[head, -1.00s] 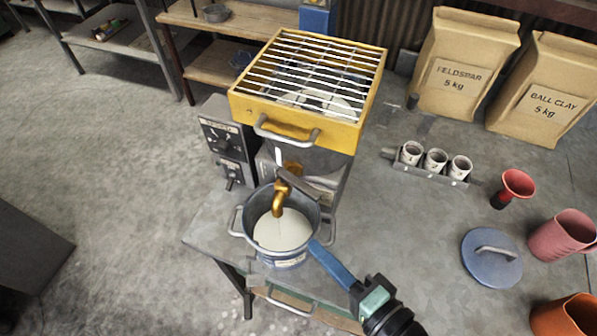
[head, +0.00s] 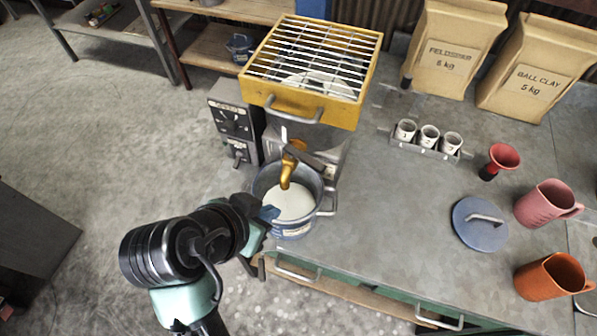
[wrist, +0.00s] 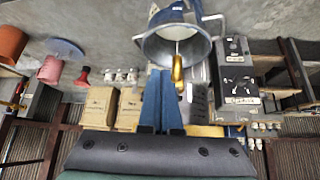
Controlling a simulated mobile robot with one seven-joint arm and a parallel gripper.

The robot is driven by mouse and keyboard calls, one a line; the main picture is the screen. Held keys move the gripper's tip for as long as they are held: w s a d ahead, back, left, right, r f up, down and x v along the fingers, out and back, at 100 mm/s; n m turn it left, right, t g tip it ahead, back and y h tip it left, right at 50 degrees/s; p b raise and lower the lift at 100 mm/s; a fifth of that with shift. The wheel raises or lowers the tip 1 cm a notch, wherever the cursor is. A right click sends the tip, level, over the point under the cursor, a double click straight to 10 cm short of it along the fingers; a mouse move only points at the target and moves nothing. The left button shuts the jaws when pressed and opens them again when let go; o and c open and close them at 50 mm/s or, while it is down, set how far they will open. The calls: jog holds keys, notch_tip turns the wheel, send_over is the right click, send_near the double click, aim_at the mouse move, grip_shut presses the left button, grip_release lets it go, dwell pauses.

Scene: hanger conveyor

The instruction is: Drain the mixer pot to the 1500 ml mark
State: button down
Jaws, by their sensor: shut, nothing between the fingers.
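The mixer's yellow grated housing (head: 310,112) stands at the table's left end; its pot body (head: 320,140) is mostly hidden underneath. A brass tap (head: 287,172) with a grey lever (head: 312,158) points down into a grey metal bucket (head: 292,229). Pale liquid (head: 293,203) covers the visible bottom of the bucket. I cannot read any volume mark. My gripper (head: 268,214) is shut and empty, at the bucket's front left side. In the wrist view its blue fingers (wrist: 160,78) point at the bucket rim (wrist: 150,48), with the tap (wrist: 177,72) beside them. Contact is unclear.
A control box (head: 236,120) stands left of the mixer. To the right are a rack of small cups (head: 428,140), a red funnel (head: 503,158), a blue lid (head: 480,225), a pink jug (head: 545,203) and an orange jug (head: 548,277). Paper sacks (head: 455,50) stand behind. The table's middle is clear.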

notch_tip(320, 180, up, 5)
jog(key=s+a+m+t+h, duration=0.1)
jog(key=h, duration=0.1)
jog(key=p, duration=0.4)
send_near(314, 168)
jog(key=f+x, duration=0.1)
jog(key=x, duration=0.5)
jog(key=shift+a+f, duration=0.25)
jog(key=shift+w+d+r+n+t+y+p, duration=0.1)
jog(key=shift+w+d+n+t+y+p, duration=0.2)
jog(key=shift+d+n+t+y+p, duration=0.5)
jog(key=shift+w+d+n, duration=0.25)
jog(key=shift+w+n, duration=0.05)
jog(key=shift+n, duration=0.1)
jog(key=shift+a, duration=0.15)
